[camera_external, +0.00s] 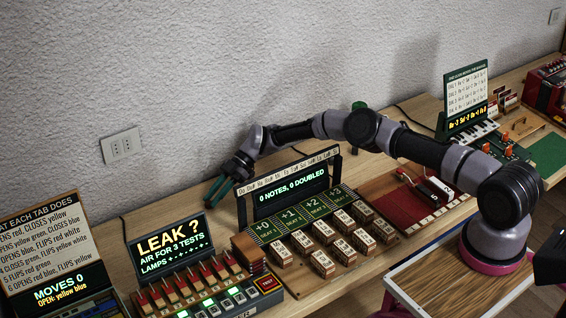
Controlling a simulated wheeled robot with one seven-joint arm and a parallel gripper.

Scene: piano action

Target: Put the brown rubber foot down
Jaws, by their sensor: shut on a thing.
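My gripper (219,194) has dark green fingers and points down and to the left. It is over the back part of the bench, behind and left of the "0 NOTES, 0 DOUBLED" display (291,190) and to the right of the "LEAK ?" sign (172,241). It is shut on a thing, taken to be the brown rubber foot. The foot itself is too small or too hidden between the fingers to make out. Whether it touches the bench I cannot tell.
Wooden blocks (322,263) stand in rows before the display. A brown stack (248,252) stands beside the leak panel with red-topped levers (190,279). A dark red board (402,205) lies right of the blocks. The bench top (150,222) has a bare strip along the wall.

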